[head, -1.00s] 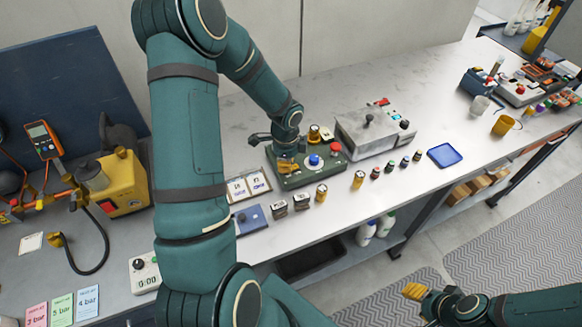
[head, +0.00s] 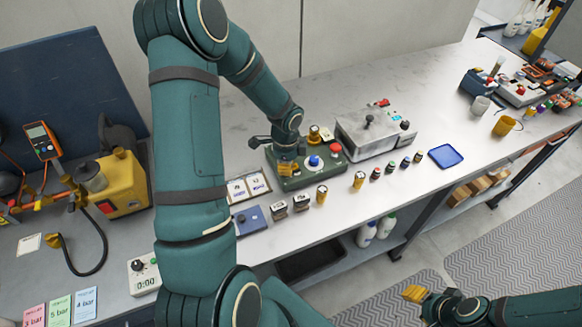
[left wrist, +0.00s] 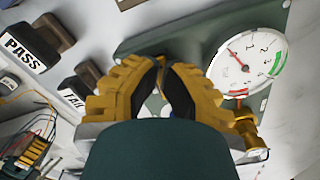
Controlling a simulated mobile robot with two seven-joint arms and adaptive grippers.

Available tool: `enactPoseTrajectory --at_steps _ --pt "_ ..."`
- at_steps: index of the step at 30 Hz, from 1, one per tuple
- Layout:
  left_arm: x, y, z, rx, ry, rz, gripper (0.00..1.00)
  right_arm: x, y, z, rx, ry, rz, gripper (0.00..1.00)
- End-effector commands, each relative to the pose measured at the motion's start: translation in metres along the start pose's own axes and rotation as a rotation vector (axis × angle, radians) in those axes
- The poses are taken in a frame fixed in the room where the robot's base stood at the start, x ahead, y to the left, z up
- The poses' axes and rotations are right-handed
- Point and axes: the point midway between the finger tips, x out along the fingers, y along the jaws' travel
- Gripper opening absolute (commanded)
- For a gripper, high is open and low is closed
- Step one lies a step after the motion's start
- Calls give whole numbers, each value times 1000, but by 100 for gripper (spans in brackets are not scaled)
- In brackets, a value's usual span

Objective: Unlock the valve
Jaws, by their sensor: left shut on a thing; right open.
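The green unit (head: 331,169) stands on the bench with a blue knob (head: 315,161), a red button (head: 335,147) and a brass fitting (head: 314,133). My left gripper (head: 287,168) is at the unit's left end, with its yellow fingers low against it. In the left wrist view the fingers (left wrist: 162,78) are closed together over the green surface; the part between them is mostly hidden, so I cannot tell its shape. A round gauge (left wrist: 247,62) with a red needle and a brass fitting (left wrist: 246,128) lie right of the fingers. My right gripper (head: 428,295) is open and empty, away from the bench.
A grey metal box (head: 375,131) stands right of the green unit. Several small bottles and cylinders line the bench front, with a blue tray (head: 446,156) beyond. White cards (head: 247,187) and a blue box (head: 250,219) lie left of the unit. A yellow pump (head: 121,184) is further left.

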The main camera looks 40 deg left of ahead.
Motion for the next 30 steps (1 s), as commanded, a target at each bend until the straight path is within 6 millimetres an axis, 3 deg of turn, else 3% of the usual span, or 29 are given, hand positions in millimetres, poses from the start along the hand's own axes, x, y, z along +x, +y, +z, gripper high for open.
enactPoseTrajectory --at_steps 30 --pt "-69 0 0 0 0 0 0 -51 -20 -7 0 0 0 47"
